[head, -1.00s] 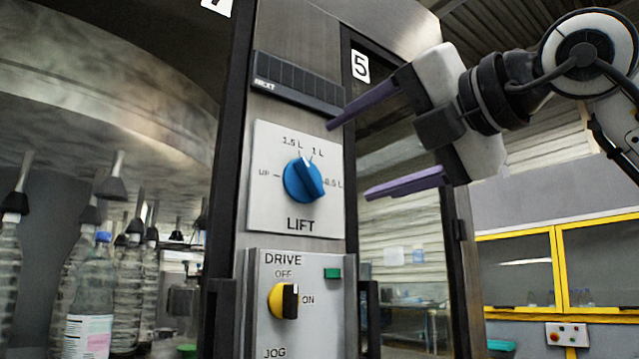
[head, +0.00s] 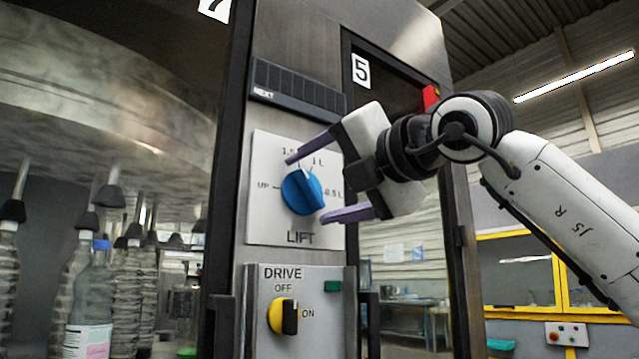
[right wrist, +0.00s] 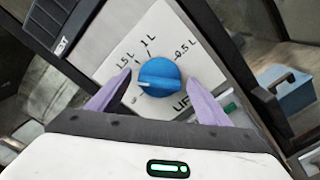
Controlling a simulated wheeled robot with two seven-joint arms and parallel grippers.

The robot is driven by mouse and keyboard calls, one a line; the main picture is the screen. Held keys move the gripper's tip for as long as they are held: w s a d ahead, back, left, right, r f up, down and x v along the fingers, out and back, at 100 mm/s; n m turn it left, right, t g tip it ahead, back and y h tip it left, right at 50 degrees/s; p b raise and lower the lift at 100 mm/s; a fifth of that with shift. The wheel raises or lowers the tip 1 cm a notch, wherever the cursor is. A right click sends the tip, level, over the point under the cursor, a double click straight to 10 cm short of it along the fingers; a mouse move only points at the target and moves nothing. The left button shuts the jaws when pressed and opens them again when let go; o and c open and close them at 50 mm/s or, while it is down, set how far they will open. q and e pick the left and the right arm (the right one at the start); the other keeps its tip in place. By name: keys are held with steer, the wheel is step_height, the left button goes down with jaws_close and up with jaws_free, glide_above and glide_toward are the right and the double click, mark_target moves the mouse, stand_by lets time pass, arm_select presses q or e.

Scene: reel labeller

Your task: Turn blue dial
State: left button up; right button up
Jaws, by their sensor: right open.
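The blue dial (head: 301,191) sits on a pale plate marked LIFT (head: 263,222), with UP, 1.5 L, 1 L and 0.5 L around it. My right gripper (head: 305,188) is open, its purple fingers above and below the dial in the head view. In the right wrist view the dial (right wrist: 159,78) lies between and beyond the two fingertips (right wrist: 168,84). I cannot tell whether the fingers touch it. The dial's pale pointer line shows in the wrist view, toward the left. My left gripper is out of view.
A yellow and black DRIVE switch (head: 283,316) and a green button (head: 332,286) are below the LIFT plate. A dark slotted NEXT panel (head: 298,88) is above. Bottles (head: 92,300) hang or stand at left. A yellow-framed cabinet (head: 520,235) stands at right.

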steer(key=c, duration=1.1)
steer(key=shift+n, duration=0.3)
steer(key=n, duration=0.4)
steer(key=shift+s+r+n, duration=0.1)
steer(key=shift+n, duration=0.2)
steer(key=shift+n+p, duration=0.35)
steer(key=shift+n, duration=2.15)
steer(key=shift+o, duration=0.3)
steer(key=o, duration=1)
steer(key=shift+a, duration=0.1)
